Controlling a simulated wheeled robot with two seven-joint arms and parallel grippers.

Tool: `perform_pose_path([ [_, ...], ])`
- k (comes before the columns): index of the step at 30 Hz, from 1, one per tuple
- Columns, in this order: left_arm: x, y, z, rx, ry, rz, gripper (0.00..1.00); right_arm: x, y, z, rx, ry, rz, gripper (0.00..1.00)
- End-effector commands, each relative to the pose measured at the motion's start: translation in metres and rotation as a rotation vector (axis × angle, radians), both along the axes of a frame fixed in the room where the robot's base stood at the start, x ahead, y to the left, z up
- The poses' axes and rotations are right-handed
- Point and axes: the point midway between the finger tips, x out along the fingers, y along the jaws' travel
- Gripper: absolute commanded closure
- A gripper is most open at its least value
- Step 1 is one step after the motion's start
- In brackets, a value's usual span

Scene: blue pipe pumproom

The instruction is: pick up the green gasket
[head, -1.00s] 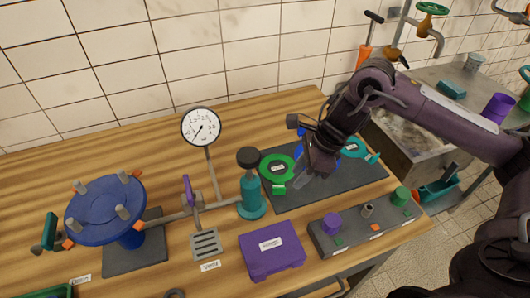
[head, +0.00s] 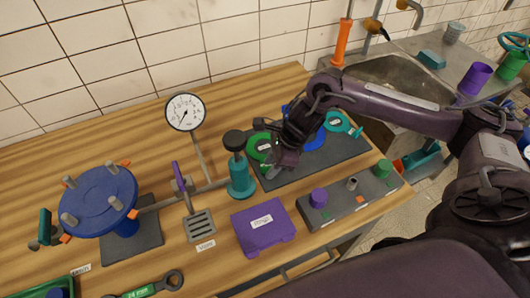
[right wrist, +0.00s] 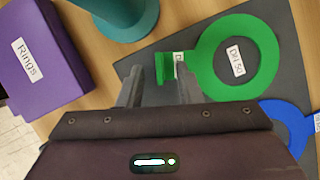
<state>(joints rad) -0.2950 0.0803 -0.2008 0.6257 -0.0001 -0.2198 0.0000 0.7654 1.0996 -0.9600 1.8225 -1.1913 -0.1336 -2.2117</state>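The green gasket (right wrist: 263,50) is a flat ring with a labelled tab, lying on the dark mat (right wrist: 283,105). In the head view the green gasket (head: 254,143) is partly hidden behind my right gripper (head: 275,170). In the right wrist view my right gripper (right wrist: 158,80) is open, its two fingers apart on either side of the gasket's tab, with the tab just ahead of and between the fingertips. I cannot tell whether the fingers touch it. My left gripper is not in view.
A blue gasket (head: 314,141) and a teal gasket (head: 338,122) lie farther right on the mat. A teal bottle-shaped pump (head: 241,178) stands left of the mat. A purple Rings box (head: 263,228) and a grey peg block (head: 345,202) stand in front.

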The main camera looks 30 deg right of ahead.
Motion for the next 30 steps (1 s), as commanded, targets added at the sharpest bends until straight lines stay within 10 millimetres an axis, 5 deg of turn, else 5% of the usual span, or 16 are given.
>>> perform_pose_path([
  [8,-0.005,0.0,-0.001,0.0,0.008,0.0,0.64,0.0,0.0,0.001,0.0,0.0,0.0,1.0],
  [23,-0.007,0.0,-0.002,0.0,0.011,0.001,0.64,0.001,0.0,0.006,0.002,-0.003,0.0,1.0],
  [30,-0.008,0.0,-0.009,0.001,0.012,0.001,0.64,0.002,0.0,0.038,0.002,-0.009,0.002,1.0],
])
